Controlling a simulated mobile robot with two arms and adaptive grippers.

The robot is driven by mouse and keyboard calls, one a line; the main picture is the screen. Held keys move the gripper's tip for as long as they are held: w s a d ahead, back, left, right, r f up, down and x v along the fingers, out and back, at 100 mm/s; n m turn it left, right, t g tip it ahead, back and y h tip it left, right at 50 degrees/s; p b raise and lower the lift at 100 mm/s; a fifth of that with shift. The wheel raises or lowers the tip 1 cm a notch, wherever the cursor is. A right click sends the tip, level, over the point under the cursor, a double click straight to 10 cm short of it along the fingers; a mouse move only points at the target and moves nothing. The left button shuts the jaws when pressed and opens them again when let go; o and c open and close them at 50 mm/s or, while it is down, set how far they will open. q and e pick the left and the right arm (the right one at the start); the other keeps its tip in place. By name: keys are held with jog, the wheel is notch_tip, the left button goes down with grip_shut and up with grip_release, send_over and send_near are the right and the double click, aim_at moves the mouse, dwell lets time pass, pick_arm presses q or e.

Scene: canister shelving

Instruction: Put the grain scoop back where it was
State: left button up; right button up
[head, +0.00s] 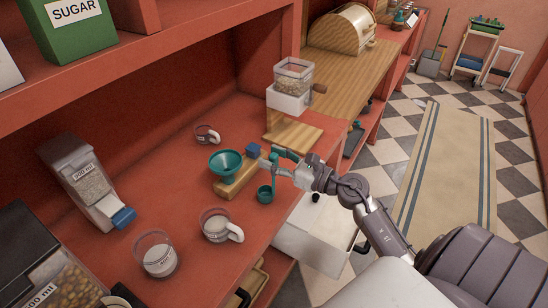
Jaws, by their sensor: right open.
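The teal grain scoop (265,194) is at the front edge of the red shelf, with its round cup low and its thin handle rising beside my right gripper. My right gripper (272,167) is open, with its fingers at the upper part of the handle; I cannot tell whether they touch it. A wooden block (238,182) is just left of the scoop, with a teal funnel (226,163) at it. A small blue piece (253,151) is behind the block. My left gripper is not in view.
Glass cups (216,225) (157,255) stand at the front left, and another cup (206,134) further back. A grain dispenser (90,183) stands at left. A grain mill (292,85) is behind my gripper. A white drawer (315,240) juts out below the shelf.

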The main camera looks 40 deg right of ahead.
jog(key=shift+r, duration=0.1)
